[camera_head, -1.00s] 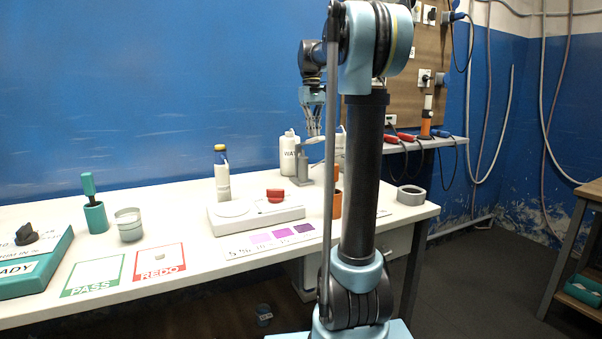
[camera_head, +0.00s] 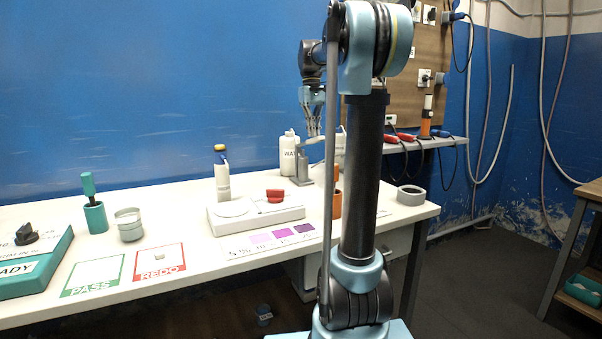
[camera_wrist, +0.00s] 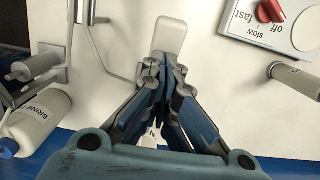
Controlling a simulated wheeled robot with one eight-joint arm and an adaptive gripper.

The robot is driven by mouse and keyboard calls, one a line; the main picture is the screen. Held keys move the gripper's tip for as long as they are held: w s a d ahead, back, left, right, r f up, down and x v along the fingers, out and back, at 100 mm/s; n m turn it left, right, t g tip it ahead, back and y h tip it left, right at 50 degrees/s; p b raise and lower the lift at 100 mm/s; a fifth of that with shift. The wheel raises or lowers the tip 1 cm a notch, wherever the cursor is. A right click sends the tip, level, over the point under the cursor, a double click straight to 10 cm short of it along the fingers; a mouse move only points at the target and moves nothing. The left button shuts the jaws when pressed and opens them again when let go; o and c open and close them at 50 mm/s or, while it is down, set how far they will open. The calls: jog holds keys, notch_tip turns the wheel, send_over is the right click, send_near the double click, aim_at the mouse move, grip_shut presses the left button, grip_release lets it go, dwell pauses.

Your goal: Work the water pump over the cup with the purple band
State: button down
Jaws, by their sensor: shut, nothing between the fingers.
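The grey water pump (camera_head: 303,168) stands at the back of the bench beside the white bottle marked WAT (camera_head: 290,153). My gripper (camera_head: 314,134) is shut and empty, pointing down right at the pump's top; whether it touches is unclear. In the wrist view my closed fingertips (camera_wrist: 168,62) lie over the near end of a light grey rounded plate (camera_wrist: 171,34). My fingers hide part of what is below. I cannot make out a purple band on any cup; my arm column blocks part of the bench. A pale grey cup (camera_head: 129,224) stands at the left.
The BRINE bottle (camera_wrist: 37,121) and a grey stand (camera_wrist: 50,60) are left of my gripper. A tape ring (camera_head: 410,195) lies right.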

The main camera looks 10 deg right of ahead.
jog(key=shift+s+d+f, duration=0.1)
jog(key=shift+s+f, duration=0.1)
jog(key=shift+f, duration=1.2)
jog(key=shift+s+f, duration=0.15)
jog(key=shift+f, duration=1.2)
jog(key=shift+w+r, duration=0.2)
jog(key=shift+r, duration=1.2)
jog(key=shift+w+r, duration=0.15)
jog(key=shift+r, duration=1.25)
jog(key=shift+f, duration=0.1)
jog(key=shift+w+a+r, duration=0.15)
jog(key=shift+w+r, duration=0.2)
jog(key=shift+r, duration=0.6)
jog(key=shift+w+a+r, duration=0.15)
jog(key=shift+w+r, duration=0.2)
jog(key=shift+r, duration=0.65)
jog(key=shift+w+a+r, duration=0.15)
jog(key=shift+w+r, duration=0.2)
jog(key=shift+r, duration=0.6)
